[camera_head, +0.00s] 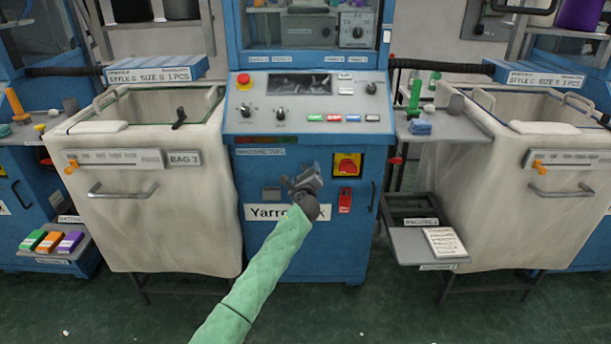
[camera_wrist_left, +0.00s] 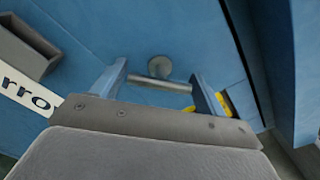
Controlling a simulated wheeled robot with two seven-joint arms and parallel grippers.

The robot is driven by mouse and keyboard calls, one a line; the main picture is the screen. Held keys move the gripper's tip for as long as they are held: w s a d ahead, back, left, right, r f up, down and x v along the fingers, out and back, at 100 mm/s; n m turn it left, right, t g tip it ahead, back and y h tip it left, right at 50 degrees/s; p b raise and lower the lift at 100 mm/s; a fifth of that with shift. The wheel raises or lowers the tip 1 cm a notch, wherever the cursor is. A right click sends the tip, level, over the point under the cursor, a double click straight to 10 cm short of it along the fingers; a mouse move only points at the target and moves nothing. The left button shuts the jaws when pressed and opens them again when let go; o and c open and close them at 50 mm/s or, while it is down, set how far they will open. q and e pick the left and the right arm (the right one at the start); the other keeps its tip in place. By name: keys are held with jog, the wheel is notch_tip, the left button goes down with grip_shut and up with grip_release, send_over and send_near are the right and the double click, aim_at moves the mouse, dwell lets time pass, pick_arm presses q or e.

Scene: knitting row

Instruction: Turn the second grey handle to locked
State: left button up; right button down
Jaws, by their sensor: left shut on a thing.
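My left gripper (camera_head: 306,178), at the end of the green-sleeved arm, is at the front of the blue cabinet (camera_head: 335,255) below the control panel. In the left wrist view, its two fingers (camera_wrist_left: 160,88) are on either side of a short grey bar handle (camera_wrist_left: 165,83) with a round grey mount on the blue face. The bar spans from one finger to the other, and the gripper is shut on it. The bar lies roughly sideways in that view. In the head view the gripper mostly hides this handle. My right gripper is not in view.
A grey box (camera_head: 271,194) and a white nameplate (camera_head: 262,212) sit left of the gripper. A red-yellow switch (camera_head: 347,165) and a red padlock-like tag (camera_head: 345,201) are to the right. Cloth bins (camera_head: 150,225) stand on both sides, and an open drawer (camera_head: 408,247) juts out right.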

pick_arm(q)
jog(key=n+b, duration=0.1)
jog(key=n, duration=0.4)
jog(key=shift+f+n, duration=0.1)
jog(key=shift+n, duration=0.2)
jog(key=n+b, duration=0.1)
jog(key=n, duration=0.2)
jog(key=shift+n, duration=0.7)
jog(key=shift+b, duration=0.3)
jog(key=o, duration=0.9)
jog(key=shift+c, duration=0.2)
jog(key=shift+s, duration=0.1)
